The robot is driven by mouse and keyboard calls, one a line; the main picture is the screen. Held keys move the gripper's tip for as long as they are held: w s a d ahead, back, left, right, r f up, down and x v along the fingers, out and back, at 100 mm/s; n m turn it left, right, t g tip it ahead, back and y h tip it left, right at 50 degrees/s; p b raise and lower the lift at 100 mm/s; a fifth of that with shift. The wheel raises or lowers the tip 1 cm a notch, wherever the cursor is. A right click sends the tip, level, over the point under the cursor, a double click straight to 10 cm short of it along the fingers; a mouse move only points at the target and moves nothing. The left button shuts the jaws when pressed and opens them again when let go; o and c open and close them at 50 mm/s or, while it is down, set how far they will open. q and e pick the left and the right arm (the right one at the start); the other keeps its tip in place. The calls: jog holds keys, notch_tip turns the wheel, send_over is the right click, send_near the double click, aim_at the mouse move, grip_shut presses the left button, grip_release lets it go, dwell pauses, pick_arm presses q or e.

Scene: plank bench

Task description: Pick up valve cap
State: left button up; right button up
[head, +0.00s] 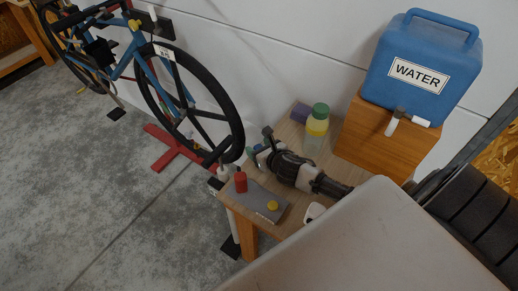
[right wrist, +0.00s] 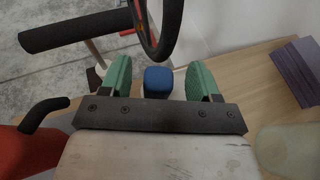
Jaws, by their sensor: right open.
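A small blue piece with rounded corners (right wrist: 158,82) stands between the two green fingertips of my right gripper (right wrist: 178,80) in the right wrist view. It appears to be the valve cap, but I cannot be sure. Gaps show on both sides of it, so the fingers are around it and not closed on it. In the head view my right gripper (head: 262,151) is over the far left part of the plank bench (head: 283,132), and the blue piece is mostly hidden there. My left gripper is not in view.
A green-capped bottle (head: 316,130) and purple block (head: 300,113) stand behind my gripper. A blue water container (head: 420,65) sits on a wooden box. A bicycle (head: 150,75) stands left.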

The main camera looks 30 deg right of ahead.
jog(key=shift+w+a+f, duration=0.1)
jog(key=shift+w, duration=0.5)
jog(key=shift+w+f, duration=0.2)
jog(key=shift+w, duration=0.15)
jog(key=shift+w+f, duration=0.15)
jog(key=shift+w, duration=0.1)
jog(key=shift+c, duration=1.2)
jog(key=c, duration=0.8)
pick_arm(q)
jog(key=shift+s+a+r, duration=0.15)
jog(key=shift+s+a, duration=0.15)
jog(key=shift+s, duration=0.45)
pick_arm(e)
jog(key=shift+o, duration=0.2)
